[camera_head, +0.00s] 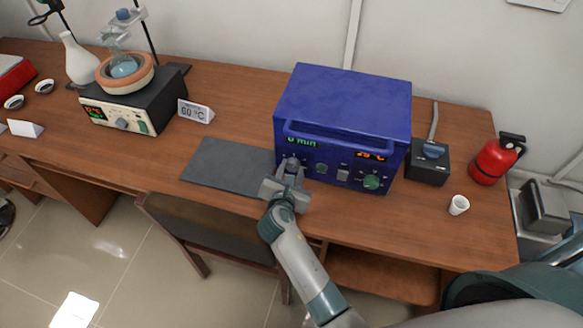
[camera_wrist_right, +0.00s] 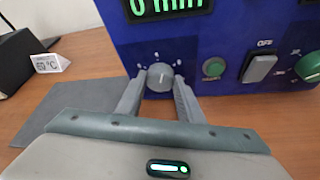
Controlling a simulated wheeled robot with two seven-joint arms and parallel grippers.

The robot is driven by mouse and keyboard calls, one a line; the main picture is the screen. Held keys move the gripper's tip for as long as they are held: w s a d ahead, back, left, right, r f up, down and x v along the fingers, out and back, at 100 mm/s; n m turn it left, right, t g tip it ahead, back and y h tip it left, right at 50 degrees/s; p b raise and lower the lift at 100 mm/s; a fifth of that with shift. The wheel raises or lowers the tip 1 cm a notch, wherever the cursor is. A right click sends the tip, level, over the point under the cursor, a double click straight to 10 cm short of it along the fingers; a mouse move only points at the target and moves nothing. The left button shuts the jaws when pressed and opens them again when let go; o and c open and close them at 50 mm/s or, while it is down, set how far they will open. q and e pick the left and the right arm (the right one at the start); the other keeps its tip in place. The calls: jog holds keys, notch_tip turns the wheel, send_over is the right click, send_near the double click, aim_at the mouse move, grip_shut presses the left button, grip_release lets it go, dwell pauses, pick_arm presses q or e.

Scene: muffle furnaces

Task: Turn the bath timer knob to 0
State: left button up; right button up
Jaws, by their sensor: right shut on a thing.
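A blue box-shaped device (camera_head: 343,105) stands on the table, and its front also shows in the right wrist view (camera_wrist_right: 230,35). Its left display (camera_wrist_right: 165,6) reads "0 min" in green. A round grey timer knob (camera_wrist_right: 160,76) sits below that display, with small white marks around its upper side. My right gripper (camera_head: 290,170) is at the lower left of the front panel. In the wrist view its fingers (camera_wrist_right: 160,90) are shut on the knob, one on each side. The knob's pointer line looks roughly upright. My left gripper is not in view.
Right of the knob are a small green button (camera_wrist_right: 213,68), a grey switch (camera_wrist_right: 260,68) marked OFF and a green knob (camera_head: 371,181). A dark mat (camera_head: 228,165) lies left of the device.

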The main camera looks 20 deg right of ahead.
jog(key=n+p, duration=0.1)
jog(key=p, duration=0.2)
jog(key=n+g+h+p, duration=0.1)
jog(key=p, duration=0.2)
jog(key=shift+w+a+r+n+h, duration=0.1)
jog(key=shift+w+r+n+h, duration=0.05)
jog(key=shift+r+n+h, duration=0.2)
jog(key=shift+a+f+n+g+h+p, duration=0.1)
jog(key=shift+f+n+g+h+p, duration=0.25)
jog(key=shift+n+p, duration=0.55)
jog(key=o, duration=1.1)
